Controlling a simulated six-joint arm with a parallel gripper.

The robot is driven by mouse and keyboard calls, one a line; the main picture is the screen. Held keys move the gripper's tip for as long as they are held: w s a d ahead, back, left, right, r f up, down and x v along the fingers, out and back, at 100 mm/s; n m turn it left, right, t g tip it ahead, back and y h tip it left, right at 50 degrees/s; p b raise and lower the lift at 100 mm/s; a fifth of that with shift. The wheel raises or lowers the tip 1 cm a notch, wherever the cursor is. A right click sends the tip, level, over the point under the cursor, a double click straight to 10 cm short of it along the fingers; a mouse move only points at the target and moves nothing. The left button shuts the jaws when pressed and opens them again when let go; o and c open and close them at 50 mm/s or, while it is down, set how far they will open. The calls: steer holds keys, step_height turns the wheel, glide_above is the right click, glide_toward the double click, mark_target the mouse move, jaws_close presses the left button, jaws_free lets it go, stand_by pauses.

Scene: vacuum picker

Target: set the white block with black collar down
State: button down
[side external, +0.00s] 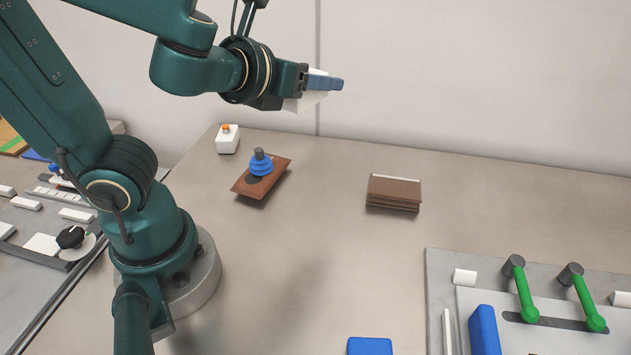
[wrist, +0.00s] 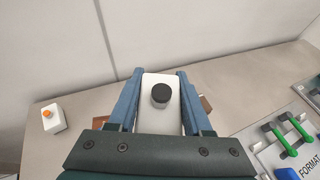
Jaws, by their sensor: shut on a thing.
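My gripper (side external: 328,83) is raised well above the table, reaching out to the right in the side external view. In the wrist view my gripper (wrist: 158,88) has its two blue fingers on either side of the white block (wrist: 155,120) and is shut on it. A round black part (wrist: 160,94) shows at the block's end. In the side external view the white block (side external: 304,103) shows partly below the blue fingers, which hide much of it. It is clear of the table (side external: 300,220).
A brown board (side external: 244,188) carries a blue piece with a grey top (side external: 261,163). Behind it stands a white box with an orange button (side external: 227,140). A brown stack (side external: 393,194) lies right of centre. A panel with green levers (side external: 525,300) is front right. Table between them is bare.

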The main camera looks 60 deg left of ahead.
steer(key=s+f+n+g, duration=0.5)
steer(key=f+n+g, duration=0.1)
steer(key=n+g, duration=0.75)
steer(key=s+f+n+g, duration=0.6)
steer(key=n+g, duration=0.6)
steer(key=n, duration=0.3)
steer(key=w+d+r+n+t+h, duration=0.2)
steer(key=d+n+t+h, duration=0.2)
steer(key=d+n+h, duration=1)
steer(key=w+r+n+t+h, duration=0.2)
steer(key=w+n+t+h, duration=0.2)
steer(key=w+n+t, duration=0.15)
steer(key=n+t, duration=0.2)
steer(key=t, duration=0.1)
glide_above(388, 292)
step_height(388, 292, down, 9)
steer(key=shift+s+a+r, duration=0.1)
steer(key=shift+f, duration=2.1)
